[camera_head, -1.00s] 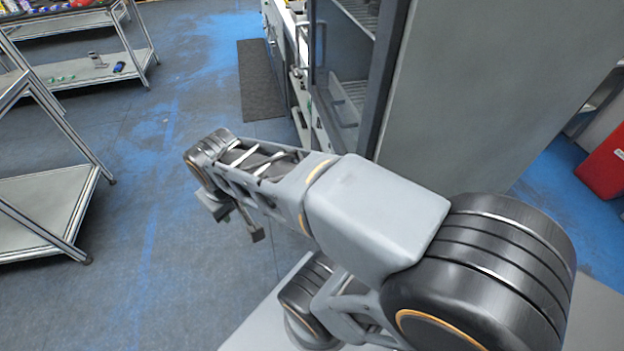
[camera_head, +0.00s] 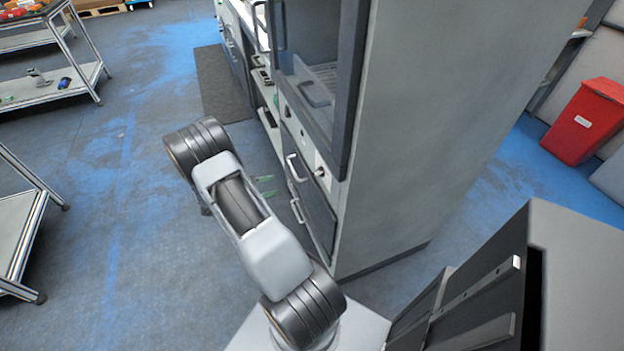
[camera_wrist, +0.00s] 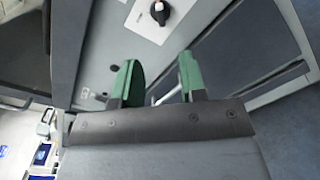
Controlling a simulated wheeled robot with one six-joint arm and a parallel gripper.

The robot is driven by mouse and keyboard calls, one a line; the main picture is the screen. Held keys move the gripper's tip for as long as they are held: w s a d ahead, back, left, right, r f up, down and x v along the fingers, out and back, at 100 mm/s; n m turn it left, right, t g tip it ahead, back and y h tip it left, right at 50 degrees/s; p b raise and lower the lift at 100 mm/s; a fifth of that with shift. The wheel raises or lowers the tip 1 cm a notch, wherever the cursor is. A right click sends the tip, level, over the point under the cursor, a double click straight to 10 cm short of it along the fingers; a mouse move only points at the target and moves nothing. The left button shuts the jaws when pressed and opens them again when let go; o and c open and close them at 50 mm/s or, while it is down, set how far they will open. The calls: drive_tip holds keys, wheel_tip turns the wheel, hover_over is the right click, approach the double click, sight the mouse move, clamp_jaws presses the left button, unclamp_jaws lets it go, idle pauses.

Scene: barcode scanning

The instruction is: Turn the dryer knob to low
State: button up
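A black knob (camera_wrist: 160,13) with a white pointer sits on a light grey panel (camera_wrist: 122,45) at the top of the wrist view. A small dial label lies beside it, too small to read. My gripper (camera_wrist: 158,72) is open, its two green fingers apart with nothing between them, below the knob in the picture and not touching it. In the head view, the tall grey dryer cabinet (camera_head: 410,140) has small dark knobs on its front panel, one of them the near knob (camera_head: 320,172).
Drawer handles (camera_head: 296,168) stick out below the panel. A dark mat (camera_head: 222,85) lies on the floor by the counter. A red bin (camera_head: 587,120) stands at the right. Metal shelves (camera_head: 30,215) stand at the left, with open blue floor between.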

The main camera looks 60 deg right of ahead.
sight(314, 174)
drive_tip(key=shift+h, duration=0.3)
drive_tip(key=x, duration=0.9)
drive_tip(key=f+x, duration=0.1)
drive_tip(key=x, duration=0.4)
drive_tip(key=shift+d+f+p, duration=0.1)
drive_tip(key=shift+d+p, duration=0.05)
drive_tip(key=shift+p, duration=0.15)
clamp_jaws()
